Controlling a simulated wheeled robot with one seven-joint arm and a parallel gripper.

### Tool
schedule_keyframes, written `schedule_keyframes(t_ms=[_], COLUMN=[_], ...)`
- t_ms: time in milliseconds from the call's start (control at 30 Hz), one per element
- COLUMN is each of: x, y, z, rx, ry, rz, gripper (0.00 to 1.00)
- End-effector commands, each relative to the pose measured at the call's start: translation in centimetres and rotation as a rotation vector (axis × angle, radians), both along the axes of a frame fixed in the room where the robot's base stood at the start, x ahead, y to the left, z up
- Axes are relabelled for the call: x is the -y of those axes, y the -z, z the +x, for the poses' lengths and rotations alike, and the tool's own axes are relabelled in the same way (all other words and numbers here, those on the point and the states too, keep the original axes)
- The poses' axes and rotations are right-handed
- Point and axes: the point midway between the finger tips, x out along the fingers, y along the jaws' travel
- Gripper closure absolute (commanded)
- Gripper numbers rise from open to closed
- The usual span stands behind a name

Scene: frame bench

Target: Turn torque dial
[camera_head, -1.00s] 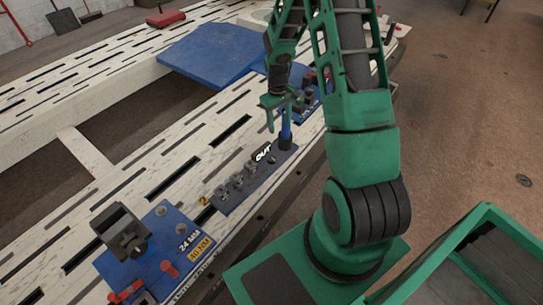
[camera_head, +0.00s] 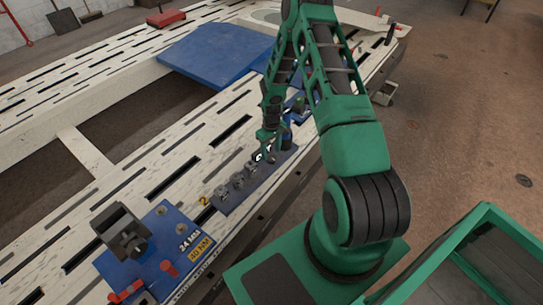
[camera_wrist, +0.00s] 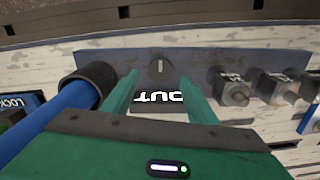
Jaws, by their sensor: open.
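The torque dial (camera_wrist: 158,68) is a small dark round knob with a pale pointer mark, set in a grey-blue plate (camera_wrist: 200,58). In the wrist view it sits just beyond and between the two green fingertips of my gripper (camera_wrist: 159,77). The fingers are apart with nothing held. I cannot tell whether they touch the dial. A white "OUT" label (camera_wrist: 158,96) shows between the fingers. In the head view my gripper (camera_head: 268,152) is low over the plate (camera_head: 240,193) and hides the dial.
A blue bar in a black collar (camera_wrist: 88,88) stands close left of the fingers in the wrist view. A blue panel with a clamp block (camera_head: 127,235) and red pins lies nearer on the slotted bench (camera_head: 150,160).

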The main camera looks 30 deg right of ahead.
Motion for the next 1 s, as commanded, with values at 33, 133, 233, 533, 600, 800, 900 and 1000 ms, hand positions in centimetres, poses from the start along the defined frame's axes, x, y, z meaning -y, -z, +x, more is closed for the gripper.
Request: schedule_keyframes(t_ms=[33, 133, 233, 533, 600, 800, 900, 1000], x=[0.0, 0.0, 0.0, 0.1, 0.1, 0.1, 0.7, 0.5], y=[0.8, 1.9, 2.7, 3.2, 3.2, 3.2, 3.2, 3.2], z=[-0.1, 0.0, 0.0, 0.0, 0.0, 0.0, 0.0, 0.0], rx=[-0.001, -0.001, -0.001, 0.0, 0.0, 0.0, 0.001, 0.001], ry=[0.001, 0.001, 0.001, 0.001, 0.001, 0.001, 0.002, 0.009], rz=[0.001, 0.0, 0.0, -0.001, -0.001, -0.001, -0.002, -0.003], gripper=[0.47, 0.47, 0.47, 0.47, 0.47, 0.88, 0.88, 0.88])
